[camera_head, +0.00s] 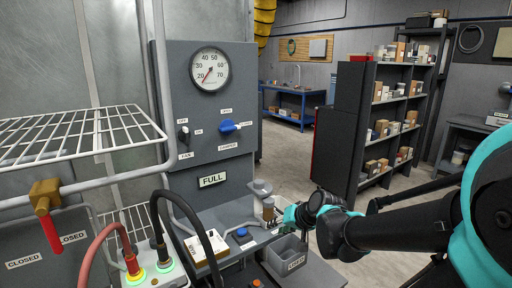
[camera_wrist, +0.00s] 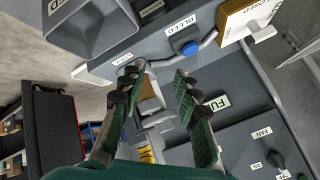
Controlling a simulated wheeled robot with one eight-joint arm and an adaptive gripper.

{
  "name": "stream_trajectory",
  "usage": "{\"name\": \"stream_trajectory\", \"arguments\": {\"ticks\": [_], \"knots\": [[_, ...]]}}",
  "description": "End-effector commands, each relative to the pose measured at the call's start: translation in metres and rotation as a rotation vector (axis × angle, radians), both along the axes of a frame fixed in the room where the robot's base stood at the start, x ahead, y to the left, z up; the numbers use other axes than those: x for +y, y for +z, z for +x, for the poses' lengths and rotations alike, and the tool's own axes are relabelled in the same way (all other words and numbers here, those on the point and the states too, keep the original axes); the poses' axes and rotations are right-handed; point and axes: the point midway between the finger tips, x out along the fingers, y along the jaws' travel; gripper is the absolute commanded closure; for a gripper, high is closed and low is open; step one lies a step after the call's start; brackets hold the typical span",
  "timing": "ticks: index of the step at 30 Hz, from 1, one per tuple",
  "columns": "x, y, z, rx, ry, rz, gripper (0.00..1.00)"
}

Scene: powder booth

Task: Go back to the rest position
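My gripper (camera_head: 292,215) is at the end of my arm, which reaches in from the right over the front shelf of the grey panel. In the wrist view its two green fingers (camera_wrist: 160,80) are apart with a gap between them, and I see nothing gripped. A brown cup-like piece (camera_head: 268,207) stands close by the fingertips on the shelf. In the wrist view a tan and grey piece shows in the gap, seemingly beyond the fingers; contact cannot be told.
A grey panel (camera_head: 200,120) with a gauge and knobs rises behind the shelf. A grey bin (camera_head: 290,258) sits just below my gripper. Hoses (camera_head: 160,212) and a wire rack (camera_head: 70,135) are at left. Open floor (camera_head: 295,155) and dark shelving (camera_head: 340,150) lie beyond.

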Motion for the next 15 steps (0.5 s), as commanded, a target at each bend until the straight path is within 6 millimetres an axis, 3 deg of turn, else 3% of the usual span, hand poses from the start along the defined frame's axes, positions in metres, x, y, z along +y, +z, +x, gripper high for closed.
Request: {"name": "stream_trajectory", "arguments": {"ticks": [3, 6, 10, 15], "knots": [[-0.046, -0.044, -0.041, 0.087, 0.011, -0.207, 0.68], [-0.080, -0.068, -0.069, 0.155, 0.010, -0.344, 0.68], [-0.109, -0.084, -0.093, 0.214, 0.003, -0.455, 0.68], [-0.121, -0.089, -0.102, 0.238, -0.001, -0.499, 0.68]]}}
